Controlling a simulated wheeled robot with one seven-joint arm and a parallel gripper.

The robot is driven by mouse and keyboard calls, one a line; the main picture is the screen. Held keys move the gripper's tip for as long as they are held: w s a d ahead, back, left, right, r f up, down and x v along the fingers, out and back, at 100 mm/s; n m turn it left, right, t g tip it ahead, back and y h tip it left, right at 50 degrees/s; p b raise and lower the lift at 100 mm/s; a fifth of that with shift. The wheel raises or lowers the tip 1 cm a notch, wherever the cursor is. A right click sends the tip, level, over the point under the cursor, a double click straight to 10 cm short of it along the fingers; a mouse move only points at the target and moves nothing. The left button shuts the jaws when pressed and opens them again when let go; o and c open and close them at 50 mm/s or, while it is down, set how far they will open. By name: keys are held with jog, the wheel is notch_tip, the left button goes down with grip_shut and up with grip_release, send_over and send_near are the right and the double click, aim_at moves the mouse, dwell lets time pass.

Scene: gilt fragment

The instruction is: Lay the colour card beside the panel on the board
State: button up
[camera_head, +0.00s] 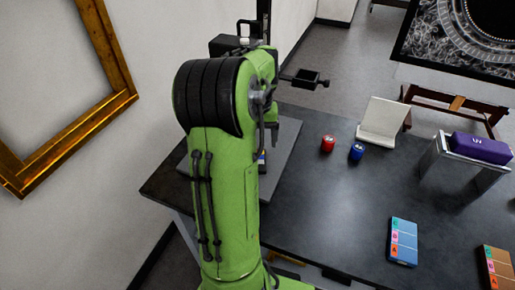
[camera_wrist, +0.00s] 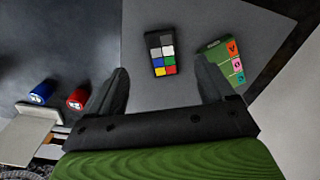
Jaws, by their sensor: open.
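The colour card (camera_wrist: 157,68), a black card with grey, white and coloured squares, lies on the grey board (camera_wrist: 190,22) in the wrist view. A green panel (camera_wrist: 214,51) with orange and pink lettered squares is to its right, with a gap between; my right finger partly hides it. My gripper (camera_wrist: 161,66) is open, and the card shows between its fingertips, with nothing held. I cannot tell the height above the card. In the head view my arm hides most of the board (camera_head: 287,137), and only a sliver of the card (camera_head: 262,163) shows.
A red jar (camera_head: 328,143) and a blue jar (camera_head: 357,151) stand right of the board, near a pale rest (camera_head: 382,121). A purple case (camera_head: 481,148) lies on a metal stand. A blue panel (camera_head: 403,242) and a brown panel (camera_head: 497,268) lie toward the front right. The dark tabletop's middle is clear.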

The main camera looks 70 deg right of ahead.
jog(key=shift+r, duration=0.6)
jog(key=w+a+r+n+t, duration=0.2)
jog(key=w+a+r+n, duration=0.2)
jog(key=w+a, duration=0.5)
jog(key=w+a+r+n+t, duration=0.1)
jog(key=w+a+r+n, duration=0.3)
jog(key=a, duration=0.8)
jog(key=s+a+n+t, duration=0.1)
jog(key=s+a+n, duration=0.1)
jog(key=a, duration=0.6)
jog(key=s+a+f+n+t, duration=0.1)
jog(key=a+n, duration=0.3)
jog(key=a, duration=0.5)
jog(key=shift+s+f+n+t, duration=0.2)
jog(key=shift+s+n+t, duration=0.1)
jog(key=shift+s, duration=0.6)
